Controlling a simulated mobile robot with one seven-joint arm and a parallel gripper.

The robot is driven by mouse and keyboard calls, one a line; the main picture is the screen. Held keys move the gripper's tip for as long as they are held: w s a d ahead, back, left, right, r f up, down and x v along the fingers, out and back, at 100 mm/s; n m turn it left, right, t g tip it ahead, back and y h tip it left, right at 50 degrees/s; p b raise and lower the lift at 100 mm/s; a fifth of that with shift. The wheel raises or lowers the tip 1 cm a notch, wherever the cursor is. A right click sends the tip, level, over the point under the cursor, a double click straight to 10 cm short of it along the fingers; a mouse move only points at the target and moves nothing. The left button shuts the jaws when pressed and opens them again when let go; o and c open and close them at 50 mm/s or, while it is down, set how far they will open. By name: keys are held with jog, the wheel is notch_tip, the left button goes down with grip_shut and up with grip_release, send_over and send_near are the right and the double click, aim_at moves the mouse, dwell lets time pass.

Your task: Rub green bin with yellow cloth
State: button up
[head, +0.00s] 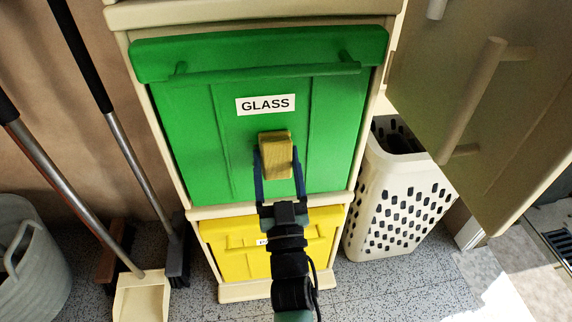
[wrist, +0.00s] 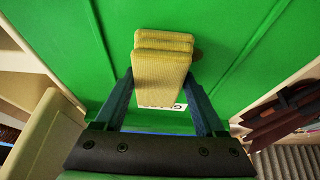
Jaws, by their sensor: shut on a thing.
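The green bin (head: 190,130) is a closed front panel with a bar handle across its top and a white GLASS label. My gripper (head: 277,160) is in front of the lower middle of this panel, below the label. It is shut on the yellow cloth (head: 276,155), a folded block between the two fingers. In the wrist view the cloth (wrist: 162,70) stands out beyond the fingers against the green panel (wrist: 245,40). It is at or very near the panel; I cannot tell if it touches. The cloth and gripper hide part of the label in the wrist view.
A yellow bin (head: 225,255) is below the green one. A white perforated basket (head: 395,205) stands at right, under an open door with a handle (head: 475,95). A broom, a dustpan (head: 142,298) and a grey bucket (head: 30,260) are at left.

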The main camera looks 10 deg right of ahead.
aim_at(248, 148)
jog(key=shift+w+a, duration=0.1)
jog(key=shift+a, duration=0.7)
jog(key=a+b, duration=0.3)
jog(key=b, duration=0.1)
jog(key=shift+a+f, duration=0.1)
jog(key=shift+a, duration=0.15)
jog(key=shift+d, duration=0.1)
jog(key=shift+s+p, duration=0.4)
jog(key=shift+s+d+p, duration=0.1)
jog(key=shift+s+p, duration=1)
jog(key=shift+s, duration=1.6)
jog(key=shift+s, duration=0.15)
